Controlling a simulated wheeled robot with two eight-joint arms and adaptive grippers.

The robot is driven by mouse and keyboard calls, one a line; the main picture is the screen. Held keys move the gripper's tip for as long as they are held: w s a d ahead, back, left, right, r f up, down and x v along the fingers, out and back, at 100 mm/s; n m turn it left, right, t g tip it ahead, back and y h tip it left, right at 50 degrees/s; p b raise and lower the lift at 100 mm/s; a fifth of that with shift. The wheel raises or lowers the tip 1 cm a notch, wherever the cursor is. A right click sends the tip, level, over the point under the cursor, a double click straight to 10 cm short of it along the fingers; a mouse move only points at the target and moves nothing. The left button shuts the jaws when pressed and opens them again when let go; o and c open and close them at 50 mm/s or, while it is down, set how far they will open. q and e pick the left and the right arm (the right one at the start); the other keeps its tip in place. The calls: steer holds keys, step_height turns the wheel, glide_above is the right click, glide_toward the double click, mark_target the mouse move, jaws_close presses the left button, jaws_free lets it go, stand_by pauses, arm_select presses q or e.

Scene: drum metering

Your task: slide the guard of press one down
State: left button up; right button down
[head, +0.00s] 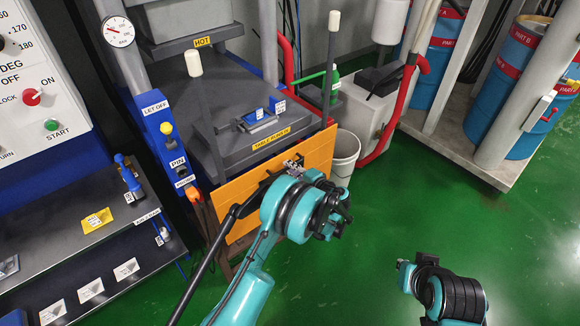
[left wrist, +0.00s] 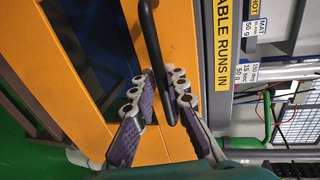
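The guard (head: 262,187) is an orange framed panel, tilted across the front of the press (head: 250,140), its top edge near the table level. It also shows in the left wrist view (left wrist: 85,70), with an opening in it and a black bar handle (left wrist: 149,35). My left gripper (left wrist: 160,72) is at this handle, one finger on each side, and looks shut on it. In the head view my left gripper (head: 293,166) is at the guard, partly hidden by my wrist. My right arm is at the lower right; its gripper (head: 403,265) is small and its fingers are unclear.
A blue control post (head: 163,135) stands left of the guard. A dark bench (head: 80,245) with tools is at the left. A pale bucket (head: 345,155) and red pipe (head: 390,125) stand to the right. Green floor (head: 430,190) is clear at the front right.

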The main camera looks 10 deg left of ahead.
arm_select(q)
steer(key=shift+f, duration=0.1)
stand_by(0.3)
steer(key=v, duration=1.2)
steer(key=shift+f, duration=0.1)
